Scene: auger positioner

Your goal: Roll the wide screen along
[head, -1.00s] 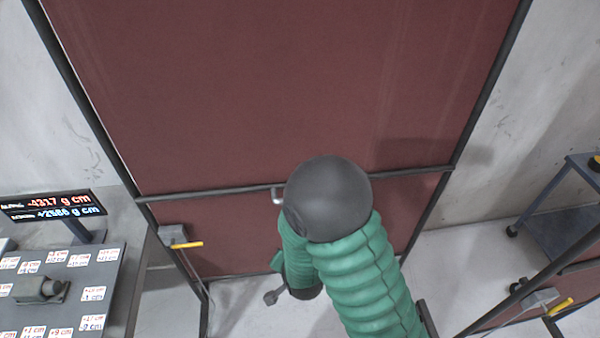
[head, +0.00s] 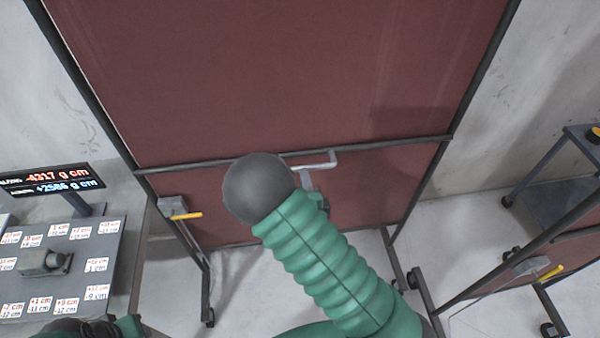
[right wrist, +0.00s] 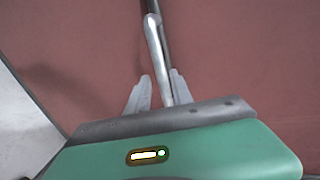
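The wide screen (head: 290,70) is a tall dark red panel in a dark frame, upright on castors, filling the middle of the head view. A pale grey bar handle (head: 322,163) sticks out from its crossbar (head: 400,143). My right gripper (head: 308,182) is at this handle, partly hidden behind my right arm. In the right wrist view the two fingers of the gripper (right wrist: 159,80) stand on either side of the handle (right wrist: 154,40), with a gap on the left; the gripper looks open around it. My left gripper is out of view; only part of that arm shows at the lower left.
A table (head: 105,265) with labelled cards and a number display (head: 50,182) stands at left. A yellow-tipped lever (head: 185,214) sits at the screen's lower left. Another framed screen (head: 575,250) and a dark cart (head: 560,195) stand at right. Bare wall lies behind.

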